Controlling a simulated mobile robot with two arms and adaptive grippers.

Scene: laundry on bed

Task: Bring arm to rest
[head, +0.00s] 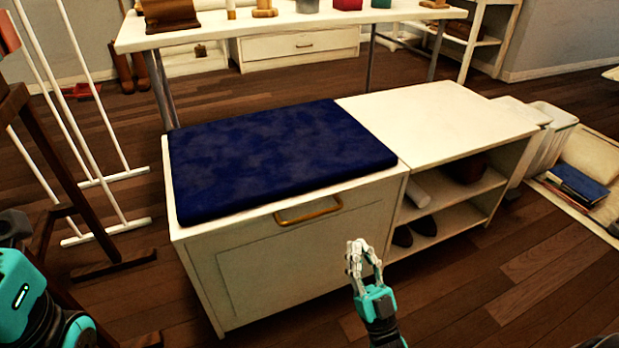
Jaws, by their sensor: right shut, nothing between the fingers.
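My right gripper (364,256) is in the lower middle of the head view, in front of a white storage bench. Its fingers are shut and nothing shows between them. It points away from me and overlaps the bench front below the handle in the picture; I cannot tell how near it is. My left arm (20,290) shows at the lower left edge as teal and black links. My left gripper is out of the picture.
A white rack (112,232) and dark wooden stand (100,262) are at left. Floor (480,300) is clear at lower right.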

